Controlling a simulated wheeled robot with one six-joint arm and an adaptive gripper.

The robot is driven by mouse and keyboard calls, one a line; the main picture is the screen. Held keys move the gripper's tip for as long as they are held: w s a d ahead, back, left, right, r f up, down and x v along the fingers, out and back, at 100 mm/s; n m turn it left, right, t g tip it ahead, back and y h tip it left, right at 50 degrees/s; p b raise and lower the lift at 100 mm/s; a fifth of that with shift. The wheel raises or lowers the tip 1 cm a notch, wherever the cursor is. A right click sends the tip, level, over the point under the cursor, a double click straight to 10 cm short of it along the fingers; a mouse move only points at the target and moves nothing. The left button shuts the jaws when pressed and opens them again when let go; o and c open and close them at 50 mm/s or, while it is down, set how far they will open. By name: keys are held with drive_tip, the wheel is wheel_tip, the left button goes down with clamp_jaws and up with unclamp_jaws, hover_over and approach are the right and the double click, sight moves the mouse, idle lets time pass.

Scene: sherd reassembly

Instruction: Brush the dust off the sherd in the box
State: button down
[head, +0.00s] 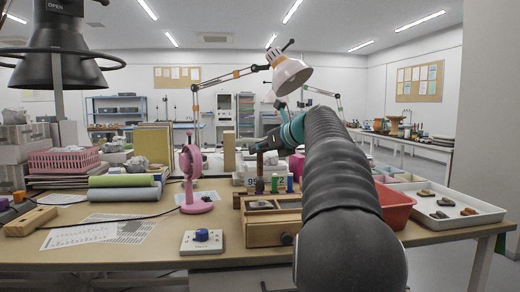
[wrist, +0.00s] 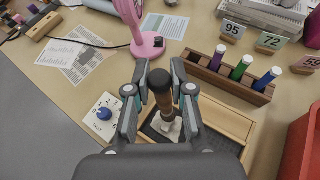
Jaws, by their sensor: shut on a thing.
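A wooden box (head: 262,236) stands at the table's front, partly behind my arm in the head view. Its light wooden side (wrist: 228,118) shows in the wrist view. A grey-green sherd (head: 260,205) lies in the box. My gripper (wrist: 160,84) is shut on a brush (wrist: 162,96) with a brown handle and black end, held upright over the box. The brush also shows in the head view (head: 259,174). Its pale lower end is near the sherd; I cannot tell whether they touch. Dust on the sherd is too small to make out.
A pink fan (head: 190,180) and a blue-knobbed control box (head: 202,241) stand left of the box. A wooden rack (wrist: 228,84) with coloured tubes is behind it. A red bin (head: 393,206) and a white sherd tray (head: 448,196) stand right.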

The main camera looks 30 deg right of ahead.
drive_tip(key=shift+f+b, duration=0.6)
drive_tip(key=shift+f, duration=0.5)
idle(0.6)
